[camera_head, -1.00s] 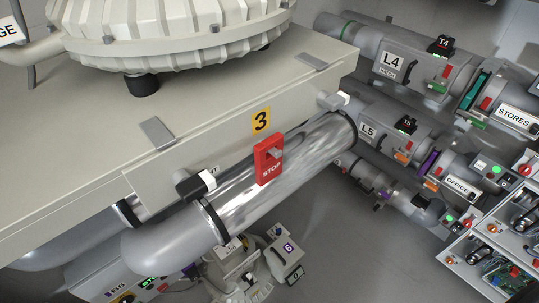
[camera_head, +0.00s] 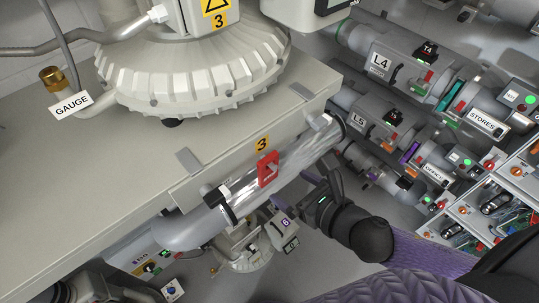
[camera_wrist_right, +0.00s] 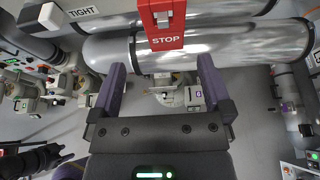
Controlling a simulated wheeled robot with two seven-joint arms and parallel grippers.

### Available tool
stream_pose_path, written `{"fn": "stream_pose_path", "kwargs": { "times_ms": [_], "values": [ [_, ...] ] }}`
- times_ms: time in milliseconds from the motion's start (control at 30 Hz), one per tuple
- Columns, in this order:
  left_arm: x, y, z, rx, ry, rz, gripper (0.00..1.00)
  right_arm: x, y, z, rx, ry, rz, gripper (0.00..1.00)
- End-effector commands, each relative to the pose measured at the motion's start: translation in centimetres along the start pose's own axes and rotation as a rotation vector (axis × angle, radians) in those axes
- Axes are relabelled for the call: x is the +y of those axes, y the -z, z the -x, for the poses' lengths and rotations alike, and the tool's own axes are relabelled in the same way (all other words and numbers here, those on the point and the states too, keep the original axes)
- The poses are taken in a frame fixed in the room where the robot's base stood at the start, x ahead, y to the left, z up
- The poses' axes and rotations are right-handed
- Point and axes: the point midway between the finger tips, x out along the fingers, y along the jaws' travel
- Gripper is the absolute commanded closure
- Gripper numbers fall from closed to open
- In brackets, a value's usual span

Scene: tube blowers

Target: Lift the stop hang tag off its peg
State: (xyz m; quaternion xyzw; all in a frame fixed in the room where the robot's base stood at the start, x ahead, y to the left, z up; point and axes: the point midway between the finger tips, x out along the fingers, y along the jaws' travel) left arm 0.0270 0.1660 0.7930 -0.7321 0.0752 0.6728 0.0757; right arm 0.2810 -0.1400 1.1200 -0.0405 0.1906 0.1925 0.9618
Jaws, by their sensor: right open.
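The red stop hang tag (camera_head: 268,172) hangs on a peg on the front of the shiny metal tube, below the yellow 3 label. In the right wrist view the tag (camera_wrist_right: 165,37) is at top centre, its STOP lettering readable, with the peg (camera_wrist_right: 163,19) showing in its slot. My right gripper (camera_head: 318,178) is to the right of the tag and lower in the head view. In the wrist view its two purple fingers (camera_wrist_right: 161,64) are spread wide with nothing between them, and the tag is beyond their tips, not touched.
The shiny tube (camera_head: 310,150) runs along the bench edge (camera_head: 110,215), held by dark clamps. The blower (camera_head: 190,80) stands on the bench. A small machine (camera_head: 245,250) is below.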

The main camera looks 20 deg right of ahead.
Motion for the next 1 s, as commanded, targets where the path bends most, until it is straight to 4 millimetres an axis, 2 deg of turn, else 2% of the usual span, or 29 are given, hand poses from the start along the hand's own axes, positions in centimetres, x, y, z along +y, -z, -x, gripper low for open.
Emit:
{"fn": "stream_pose_path", "kwargs": {
  "times_ms": [100, 267, 467, 567, 733, 767, 1000],
  "values": [
    [0.0, 0.0, -0.4, 0.000, 0.001, 0.000, 0.41, -0.1, 0.1, -2.4, -0.004, 0.003, 0.001, 0.00],
    [-0.2, 0.0, -0.5, 0.001, 0.003, -0.001, 0.41, -0.2, 0.2, -4.7, -0.003, 0.002, -0.003, 0.00],
    [-0.3, -0.1, -0.9, -0.001, 0.005, -0.002, 0.41, -0.6, 0.5, -8.6, -0.003, 0.002, -0.004, 0.00],
    [-0.4, -0.1, -0.9, -0.001, 0.006, -0.003, 0.41, -0.5, 0.4, -9.3, -0.001, 0.000, -0.004, 0.00],
    [-0.5, -0.1, -0.9, -0.001, 0.008, -0.004, 0.41, -0.6, 0.4, -9.3, 0.000, 0.001, -0.004, 0.00],
    [-0.5, -0.1, -0.9, -0.001, 0.008, -0.004, 0.41, -0.6, 0.4, -9.3, 0.000, 0.001, -0.004, 0.04],
    [-0.5, -0.1, -0.9, -0.002, 0.007, -0.004, 0.41, -0.6, 0.4, -9.2, 0.000, 0.001, -0.005, 0.55]
  ]
}}
